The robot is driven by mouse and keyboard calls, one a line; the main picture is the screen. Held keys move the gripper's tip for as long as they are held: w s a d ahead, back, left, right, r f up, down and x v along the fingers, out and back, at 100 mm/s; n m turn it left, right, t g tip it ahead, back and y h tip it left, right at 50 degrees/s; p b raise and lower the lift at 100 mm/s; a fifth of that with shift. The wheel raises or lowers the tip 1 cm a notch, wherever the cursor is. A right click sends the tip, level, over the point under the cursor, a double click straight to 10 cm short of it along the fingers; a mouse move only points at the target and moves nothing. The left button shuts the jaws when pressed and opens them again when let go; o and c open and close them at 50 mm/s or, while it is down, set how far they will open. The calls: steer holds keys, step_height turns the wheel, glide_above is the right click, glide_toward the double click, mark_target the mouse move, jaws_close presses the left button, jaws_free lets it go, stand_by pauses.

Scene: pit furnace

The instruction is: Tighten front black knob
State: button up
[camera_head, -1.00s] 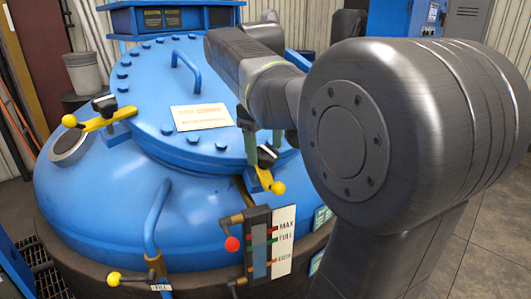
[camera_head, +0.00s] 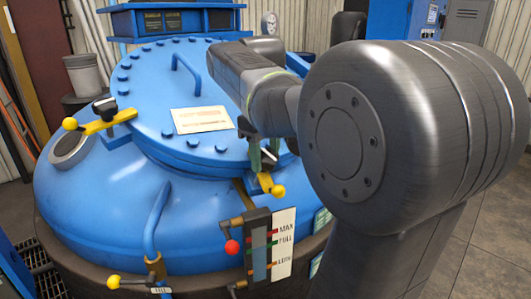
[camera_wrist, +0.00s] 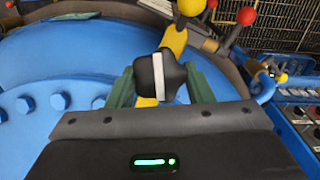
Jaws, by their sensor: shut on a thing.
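The front black knob (camera_wrist: 162,75) sits on a yellow clamp lever (camera_wrist: 178,38) with a yellow ball end. In the wrist view the knob is between my two green fingers, which press on its sides. In the head view my gripper (camera_head: 264,156) reaches down to the lid's front right edge, and the yellow lever (camera_head: 266,182) sticks out below it. The fingers partly hide the knob there. A second black knob (camera_head: 104,105) sits on another yellow lever (camera_head: 108,122) at the left of the blue lid (camera_head: 150,85).
A level gauge (camera_head: 270,245) with a red ball handle (camera_head: 232,247) stands in front of the clamp. A blue pipe (camera_head: 156,215) and a yellow ball valve handle (camera_head: 114,282) are at front left. A blue lid handle (camera_head: 186,70) rises behind.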

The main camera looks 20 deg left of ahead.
steer(key=shift+r+m+g+p, duration=0.25)
steer(key=shift+m+g+p, duration=0.15)
steer(key=shift+m+p, duration=0.85)
steer(key=shift+w+d+f+m+g+y+p, duration=0.1)
steer(key=shift+m+g+y+p, duration=0.2)
steer(key=shift+m+p, duration=0.45)
steer(key=shift+w+f+m+g+y+p, duration=0.1)
steer(key=shift+m+g+y+p, duration=0.15)
steer(key=shift+m+p, duration=0.5)
steer(key=o, duration=1)
step_height(320, 180, up, 14)
steer(key=w+d, duration=0.1)
steer(key=shift+w+f, duration=0.15)
steer(key=shift+w, duration=0.1)
